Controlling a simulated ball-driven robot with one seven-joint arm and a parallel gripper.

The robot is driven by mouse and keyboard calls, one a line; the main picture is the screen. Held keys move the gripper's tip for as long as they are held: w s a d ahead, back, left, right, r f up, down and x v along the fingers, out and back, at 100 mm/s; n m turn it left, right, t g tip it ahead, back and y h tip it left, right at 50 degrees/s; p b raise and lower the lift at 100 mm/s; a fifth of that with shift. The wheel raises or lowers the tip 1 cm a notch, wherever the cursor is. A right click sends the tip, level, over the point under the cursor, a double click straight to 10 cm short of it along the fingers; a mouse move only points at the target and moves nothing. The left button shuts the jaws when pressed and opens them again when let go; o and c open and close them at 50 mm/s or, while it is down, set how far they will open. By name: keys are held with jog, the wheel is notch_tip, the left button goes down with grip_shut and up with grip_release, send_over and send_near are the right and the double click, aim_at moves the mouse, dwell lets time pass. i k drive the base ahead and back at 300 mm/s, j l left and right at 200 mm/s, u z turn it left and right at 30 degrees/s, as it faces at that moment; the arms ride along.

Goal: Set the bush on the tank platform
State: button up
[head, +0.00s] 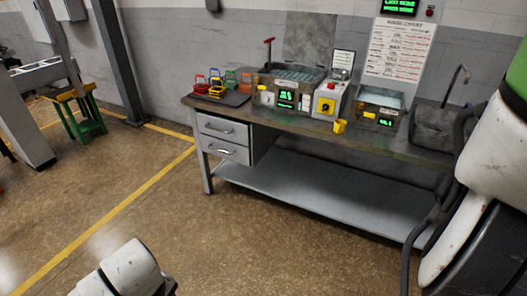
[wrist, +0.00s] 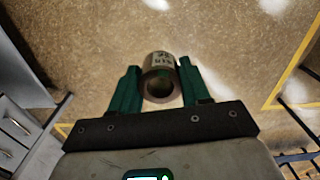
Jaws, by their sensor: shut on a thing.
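The bush (wrist: 160,60) is a short, hollow, brownish-grey cylinder with dark marking on its side, and its open end faces the wrist camera. My gripper (wrist: 159,72) is shut on it, with one green finger on each side, and holds it above the brown floor. The gripper and bush do not show in the head view. I cannot tell which of these bears the tank platform.
The workbench (head: 330,133) has drawers (head: 222,128) at left and a low shelf (head: 310,188). Small coloured baskets (head: 222,86) stand on its left end. The floor in front is clear.

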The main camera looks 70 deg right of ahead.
aim_at(298, 78)
jog(key=i+l, duration=0.1)
jog(key=i, duration=0.4)
jog(key=i+l, duration=0.15)
jog(key=i, duration=0.4)
jog(key=i+l, duration=0.1)
jog(key=i, duration=0.4)
jog(key=i+z, duration=0.2)
jog(key=z, duration=0.2)
jog(key=i+j+z, duration=0.1)
jog(key=z, duration=0.25)
jog(key=i+j+z, duration=0.15)
jog(key=i+z, duration=0.25)
jog(key=k+z, duration=0.1)
jog(key=z, duration=1.6)
